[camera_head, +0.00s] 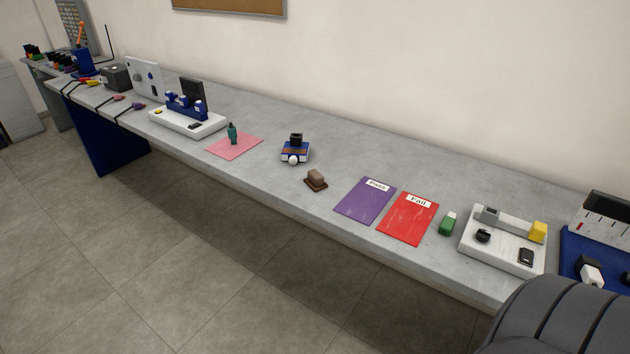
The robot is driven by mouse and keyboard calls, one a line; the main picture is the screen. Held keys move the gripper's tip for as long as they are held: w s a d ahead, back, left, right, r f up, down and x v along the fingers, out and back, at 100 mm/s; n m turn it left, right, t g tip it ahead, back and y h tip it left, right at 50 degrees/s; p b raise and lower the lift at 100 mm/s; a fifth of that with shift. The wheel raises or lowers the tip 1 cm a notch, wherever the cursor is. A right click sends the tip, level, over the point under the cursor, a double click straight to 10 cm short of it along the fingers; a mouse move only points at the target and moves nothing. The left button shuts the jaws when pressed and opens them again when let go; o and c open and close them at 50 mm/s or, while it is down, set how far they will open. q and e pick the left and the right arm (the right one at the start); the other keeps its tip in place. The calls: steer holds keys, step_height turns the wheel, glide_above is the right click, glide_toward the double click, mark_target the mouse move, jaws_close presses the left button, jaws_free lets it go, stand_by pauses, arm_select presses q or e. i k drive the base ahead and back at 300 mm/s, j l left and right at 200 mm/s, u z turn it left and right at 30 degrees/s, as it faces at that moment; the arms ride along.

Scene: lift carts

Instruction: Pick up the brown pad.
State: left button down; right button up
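A small brown block (316,176) sits on a darker brown flat base (316,185) near the front edge of the grey bench, just left of the purple sheet. It looks like the brown pad, but it is too small to tell whether block and base are one piece. Neither of my grippers shows in the head view.
The long grey bench (255,107) runs along a wall. A blue device (295,153) stands behind the block, and a pink sheet (238,148) lies left. Purple (364,203) and red (409,220) sheets, a green item (448,224) and a white fixture (503,251) are right.

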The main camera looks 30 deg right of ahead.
mark_target(316, 180)
steer(key=z, duration=0.5)
steer(key=i+j+z, duration=0.2)
steer(key=z, duration=0.2)
steer(key=i+j+z, duration=0.15)
steer(key=j+z, duration=0.25)
steer(key=i+j+z, duration=0.1)
steer(key=j+z, duration=0.7)
